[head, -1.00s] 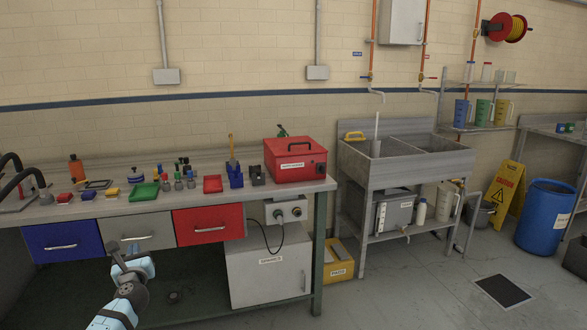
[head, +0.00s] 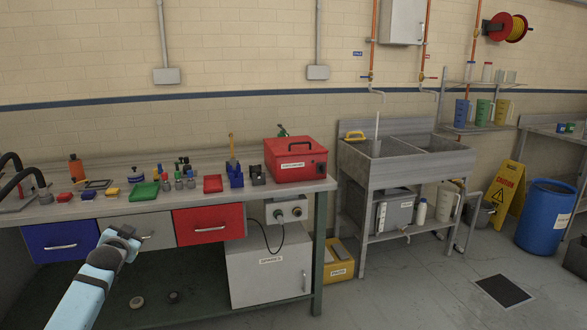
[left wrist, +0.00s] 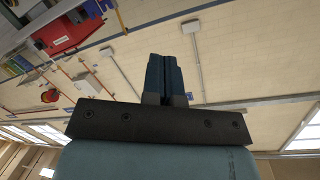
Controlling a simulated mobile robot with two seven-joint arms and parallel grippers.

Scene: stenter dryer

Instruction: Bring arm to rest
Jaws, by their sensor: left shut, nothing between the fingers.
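My left gripper (head: 126,232) is in front of the bench, over the grey drawer (head: 150,228) in the head view. Its arm comes up from the lower left. In the left wrist view its two dark blue fingers (left wrist: 164,62) are together with nothing between them. That view looks toward the wall, with the picture turned over. My right gripper is not in view.
The bench top (head: 110,209) carries small coloured trays, bottles and a red case (head: 295,160). Below are a blue drawer (head: 62,242), a red drawer (head: 208,224) and a grey cabinet (head: 268,278). A sink (head: 400,165) stands right. Floor in front of it looks clear.

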